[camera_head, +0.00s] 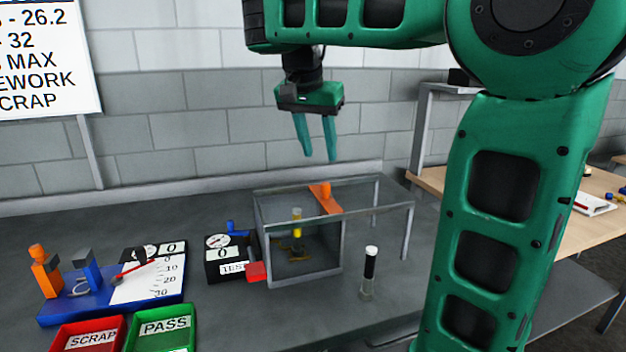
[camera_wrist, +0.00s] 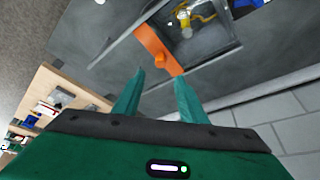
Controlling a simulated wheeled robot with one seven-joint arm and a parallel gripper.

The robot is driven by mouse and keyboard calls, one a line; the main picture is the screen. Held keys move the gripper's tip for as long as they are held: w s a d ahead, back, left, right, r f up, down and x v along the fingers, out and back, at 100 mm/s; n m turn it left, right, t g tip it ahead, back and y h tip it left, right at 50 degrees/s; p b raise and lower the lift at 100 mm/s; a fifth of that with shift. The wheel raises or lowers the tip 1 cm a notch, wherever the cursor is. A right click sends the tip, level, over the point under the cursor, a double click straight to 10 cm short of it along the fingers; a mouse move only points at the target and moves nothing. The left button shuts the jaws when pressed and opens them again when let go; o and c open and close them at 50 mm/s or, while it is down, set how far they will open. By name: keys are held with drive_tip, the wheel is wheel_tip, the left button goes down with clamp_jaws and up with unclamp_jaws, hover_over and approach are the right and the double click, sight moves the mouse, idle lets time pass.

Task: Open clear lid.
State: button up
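A yellow part (camera_head: 297,222) shows inside the box. My gripper (camera_head: 320,157) hangs above the handle with its fingers apart and empty. In the wrist view the handle (camera_wrist: 158,48) is just beyond the fingertips (camera_wrist: 160,75), not between them.
A frame on thin posts (camera_head: 408,232) extends right from the box top. A clear tube with a black and white top (camera_head: 371,265) stands before it. Left are a dial tester (camera_head: 222,263), a blue gauge stand (camera_head: 70,306), a red bin (camera_head: 88,335) and a green bin (camera_head: 163,328).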

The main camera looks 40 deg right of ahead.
sight(325, 184)
drive_tip(key=x, duration=1)
drive_tip(key=shift+w+f, duration=0.15)
drive_tip(key=shift+f, duration=0.15)
drive_tip(key=shift+c, duration=0.3)
clamp_jaws()
